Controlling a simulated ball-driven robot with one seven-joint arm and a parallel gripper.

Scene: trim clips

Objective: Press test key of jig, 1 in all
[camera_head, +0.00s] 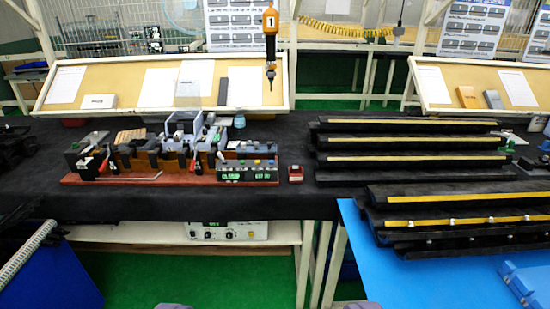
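The jig (150,165) stands on a reddish base board on the black-covered bench, left of centre in the head view. It has clamps with red handles and a grey block at the back. At its right end is a dark box (247,171) with green-lit displays and small buttons on top. The test key itself is too small to tell apart. Only two grey tips of my gripper (267,306) show at the bottom edge. They are wide apart with nothing visible between them. The gripper is well in front of the jig, not touching it.
A small red box (295,173) sits right of the jig. Black trim parts with yellow strips (410,142) are stacked on the right, partly above a blue table (400,275). An orange screwdriver (270,40) hangs behind the jig. Green floor (180,280) is open in front.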

